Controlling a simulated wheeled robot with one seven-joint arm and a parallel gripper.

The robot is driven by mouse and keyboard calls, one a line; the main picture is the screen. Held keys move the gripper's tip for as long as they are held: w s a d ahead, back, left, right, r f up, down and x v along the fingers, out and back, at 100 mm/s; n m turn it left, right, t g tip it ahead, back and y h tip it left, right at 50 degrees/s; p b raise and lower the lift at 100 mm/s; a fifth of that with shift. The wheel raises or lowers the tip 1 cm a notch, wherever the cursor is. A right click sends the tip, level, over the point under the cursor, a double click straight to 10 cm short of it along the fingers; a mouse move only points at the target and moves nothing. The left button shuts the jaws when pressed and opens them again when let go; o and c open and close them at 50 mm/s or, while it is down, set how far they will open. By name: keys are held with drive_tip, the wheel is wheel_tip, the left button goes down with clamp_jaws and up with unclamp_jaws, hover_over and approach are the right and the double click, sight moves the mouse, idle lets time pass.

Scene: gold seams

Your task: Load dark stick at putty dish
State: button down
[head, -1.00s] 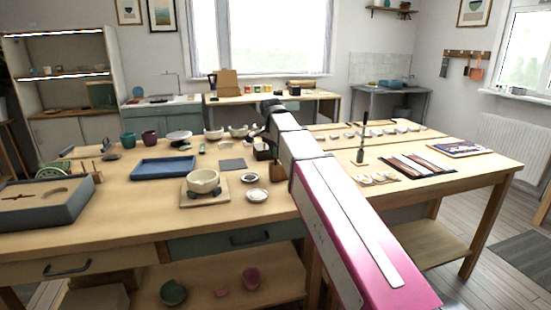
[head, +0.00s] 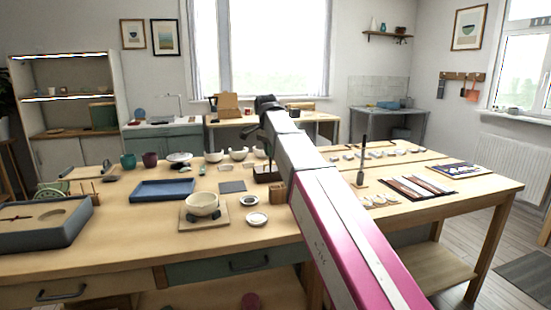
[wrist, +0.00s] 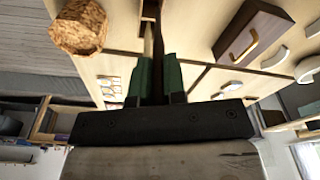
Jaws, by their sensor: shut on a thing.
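My gripper (wrist: 158,78) shows in the wrist view with two green fingers. They are shut on a thin dark brown stick (wrist: 158,50) that stands between them and reaches past their tips. In the head view my pink and grey arm stretches over the bench, and the stick cannot be made out there. Two small round white dishes stand on the bench right of the bowl: one with a dark middle (head: 250,200) and a nearer one (head: 256,219). I cannot tell which holds putty. Neither dish is clearly seen in the wrist view.
A cream bowl (head: 202,204) sits on a square board left of the dishes. A blue tray (head: 163,190) and a grey box (head: 40,225) lie farther left. A small wooden block (head: 278,193) stands beside my arm. White shards (head: 380,201) lie on the right.

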drive_tip(key=a+f, duration=0.2)
drive_tip(key=a, duration=0.7)
drive_tip(key=shift+d+f, duration=0.2)
drive_tip(key=shift+f, duration=2.75)
drive_tip(key=shift+f, duration=0.6)
drive_tip(key=shift+r, duration=0.1)
wheel_tip(320, 180, up, 7)
idle(0.5)
idle(0.4)
